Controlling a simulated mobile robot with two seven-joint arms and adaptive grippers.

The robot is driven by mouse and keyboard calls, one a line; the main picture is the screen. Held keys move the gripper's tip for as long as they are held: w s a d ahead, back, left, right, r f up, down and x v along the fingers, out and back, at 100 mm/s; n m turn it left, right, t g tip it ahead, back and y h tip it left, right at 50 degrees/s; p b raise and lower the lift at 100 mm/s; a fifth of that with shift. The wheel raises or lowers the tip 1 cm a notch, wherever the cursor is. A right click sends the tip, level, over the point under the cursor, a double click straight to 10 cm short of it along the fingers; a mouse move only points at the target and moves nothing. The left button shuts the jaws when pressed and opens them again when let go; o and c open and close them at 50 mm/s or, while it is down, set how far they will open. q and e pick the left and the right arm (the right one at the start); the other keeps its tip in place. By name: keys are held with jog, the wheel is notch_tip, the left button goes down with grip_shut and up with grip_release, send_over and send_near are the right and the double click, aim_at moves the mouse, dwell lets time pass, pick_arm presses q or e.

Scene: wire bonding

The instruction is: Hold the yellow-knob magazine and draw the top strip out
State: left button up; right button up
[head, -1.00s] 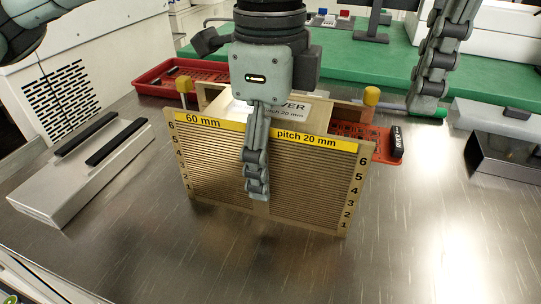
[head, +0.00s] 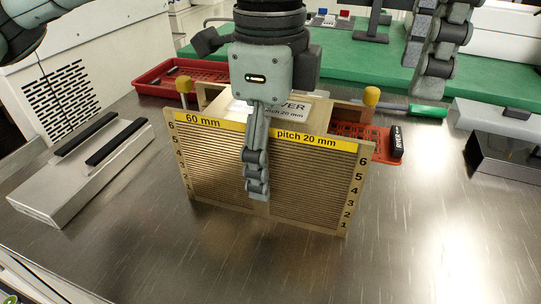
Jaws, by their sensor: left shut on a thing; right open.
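The yellow-knob magazine (head: 310,175) stands upright mid-table. Its tan face has many thin horizontal slots, numbers up both sides and yellow labels reading "60 mm" and "pitch 20 mm". A yellow knob (head: 371,95) tops its right post and another (head: 183,84) its left post. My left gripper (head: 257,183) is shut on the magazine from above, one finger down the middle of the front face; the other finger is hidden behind. My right gripper (head: 430,72) is open and empty, raised behind and right of the magazine. I cannot make out the top strip separately.
A grey block with black bars (head: 60,190) is at left. A grey-black box (head: 505,150) is at right. A green-ended tool (head: 428,110) lies at the back. The front table is clear.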

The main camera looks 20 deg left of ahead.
aim_at(399, 138)
jog(key=shift+f, duration=3.4)
jog(key=shift+c, duration=0.3)
jog(key=c, duration=0.6)
jog(key=shift+d, duration=0.1)
jog(key=shift+c, duration=0.2)
jog(key=shift+d, duration=0.15)
jog(key=shift+d, duration=1.2)
jog(key=shift+d, duration=0.1)
jog(key=shift+d, duration=1.3)
jog(key=shift+d, duration=0.2)
